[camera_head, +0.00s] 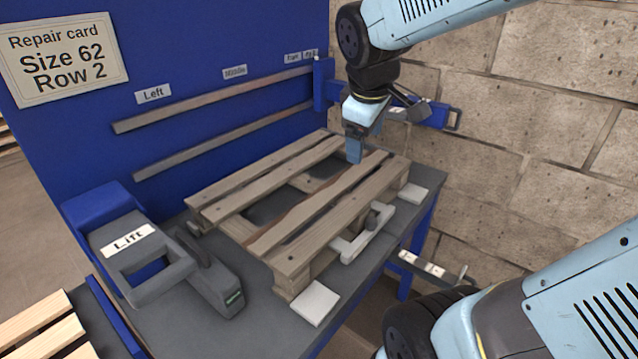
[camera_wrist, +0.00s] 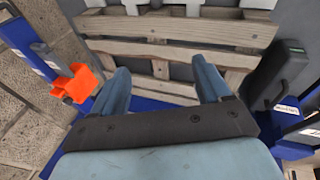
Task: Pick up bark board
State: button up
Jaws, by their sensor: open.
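A wooden pallet (camera_head: 285,265) stands on the grey workbench. One of its slats, near the front slat, has a dark brown, bark-like edge; I take it as the bark board (camera_head: 313,206). It appears to lie across the pallet, and in the wrist view a dark-edged slat (camera_wrist: 185,51) runs across beyond my fingertips. My gripper (camera_head: 355,155) points down above the far right part of the pallet. In the wrist view its two blue fingers (camera_wrist: 162,72) are wide apart with nothing between them. Whether the fingertips touch the wood is unclear.
A grey handled device marked "Lift" (camera_head: 130,262) and a dark grey block (camera_head: 212,278) stand left of the pallet. A pale clamp (camera_head: 362,238) sits at its front. A blue panel (camera_head: 220,95) with rails rises behind; a block wall is at right. An orange part (camera_wrist: 78,84) shows in the wrist view.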

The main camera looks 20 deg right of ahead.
jog(key=w+a+f+n+g+h, duration=0.1)
jog(key=w+a+f+n, duration=0.1)
jog(key=w+f+n, duration=0.5)
jog(key=n+h, duration=0.1)
jog(key=n, duration=0.9)
send_near(331, 189)
jog(key=x, duration=0.8)
jog(key=shift+g, duration=0.3)
jog(key=shift+c, duration=0.2)
jog(key=c, duration=1)
jog(key=shift+o, duration=0.2)
jog(key=shift+r, duration=0.1)
